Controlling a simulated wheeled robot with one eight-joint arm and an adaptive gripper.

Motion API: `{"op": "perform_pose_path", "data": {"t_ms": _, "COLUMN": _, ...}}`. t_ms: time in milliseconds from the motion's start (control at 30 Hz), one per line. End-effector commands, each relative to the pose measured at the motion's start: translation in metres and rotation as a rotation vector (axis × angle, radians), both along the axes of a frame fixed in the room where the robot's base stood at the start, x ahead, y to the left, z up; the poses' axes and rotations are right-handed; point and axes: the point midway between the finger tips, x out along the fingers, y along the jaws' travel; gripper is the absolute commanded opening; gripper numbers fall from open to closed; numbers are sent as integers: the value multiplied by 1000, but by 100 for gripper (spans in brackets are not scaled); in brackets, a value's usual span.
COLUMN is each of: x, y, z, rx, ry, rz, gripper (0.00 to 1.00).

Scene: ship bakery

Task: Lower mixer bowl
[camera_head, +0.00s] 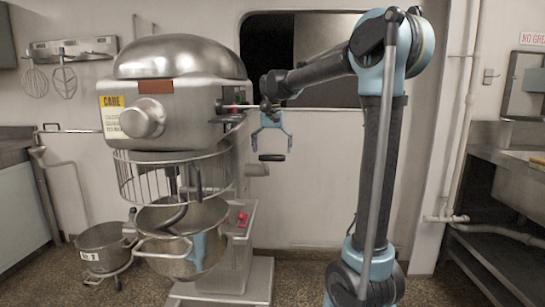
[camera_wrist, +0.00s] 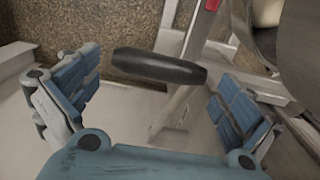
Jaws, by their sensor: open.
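The big steel mixer (camera_head: 178,85) stands left of centre in the head view. Its mixer bowl (camera_head: 165,222) hangs below the wire guard, around the beater. A black handle (camera_head: 272,158) sticks out at the mixer's right side. My gripper (camera_head: 272,146) is open and points down just above this handle. In the wrist view the black handle (camera_wrist: 160,68) lies crosswise between the spread blue fingers of my gripper (camera_wrist: 157,92), apparently untouched. Part of a steel bowl (camera_wrist: 296,45) shows at the upper right there.
A second steel bowl (camera_head: 103,247) stands on a low stand at the left. A red knob (camera_head: 242,219) sits on the mixer's column. Counters flank both sides, with a steel sink (camera_head: 522,180) at the right. Speckled floor is clear before the back wall.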

Motion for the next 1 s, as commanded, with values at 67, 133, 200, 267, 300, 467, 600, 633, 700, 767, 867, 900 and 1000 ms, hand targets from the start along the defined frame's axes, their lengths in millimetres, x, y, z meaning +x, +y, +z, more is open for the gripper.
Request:
{"op": "perform_pose_path", "data": {"t_ms": 67, "x": 0, "y": 0, "z": -8, "rx": 0, "ry": 0, "rz": 0, "gripper": 100}}
{"op": "perform_pose_path", "data": {"t_ms": 133, "x": 0, "y": 0, "z": -13, "rx": 0, "ry": 0, "rz": 0, "gripper": 100}}
{"op": "perform_pose_path", "data": {"t_ms": 200, "x": 0, "y": 0, "z": -16, "rx": 0, "ry": 0, "rz": 0, "gripper": 100}}
{"op": "perform_pose_path", "data": {"t_ms": 267, "x": 0, "y": 0, "z": -17, "rx": 0, "ry": 0, "rz": 0, "gripper": 100}}
{"op": "perform_pose_path", "data": {"t_ms": 300, "x": 0, "y": 0, "z": -18, "rx": 0, "ry": 0, "rz": 0, "gripper": 100}}
{"op": "perform_pose_path", "data": {"t_ms": 467, "x": 0, "y": 0, "z": -18, "rx": 0, "ry": 0, "rz": 0, "gripper": 100}}
{"op": "perform_pose_path", "data": {"t_ms": 600, "x": 0, "y": 0, "z": -18, "rx": 0, "ry": 0, "rz": 0, "gripper": 82}}
{"op": "perform_pose_path", "data": {"t_ms": 633, "x": 0, "y": 0, "z": -18, "rx": 0, "ry": 0, "rz": 0, "gripper": 75}}
{"op": "perform_pose_path", "data": {"t_ms": 700, "x": 0, "y": 0, "z": -18, "rx": 0, "ry": 0, "rz": 0, "gripper": 59}}
{"op": "perform_pose_path", "data": {"t_ms": 767, "x": 0, "y": 0, "z": -18, "rx": 0, "ry": 0, "rz": 0, "gripper": 47}}
{"op": "perform_pose_path", "data": {"t_ms": 867, "x": 0, "y": 0, "z": -18, "rx": 0, "ry": -1, "rz": 0, "gripper": 47}}
{"op": "perform_pose_path", "data": {"t_ms": 900, "x": -1, "y": 0, "z": -19, "rx": 0, "ry": -3, "rz": 0, "gripper": 47}}
{"op": "perform_pose_path", "data": {"t_ms": 1000, "x": -3, "y": 0, "z": -23, "rx": -1, "ry": -14, "rz": 0, "gripper": 47}}
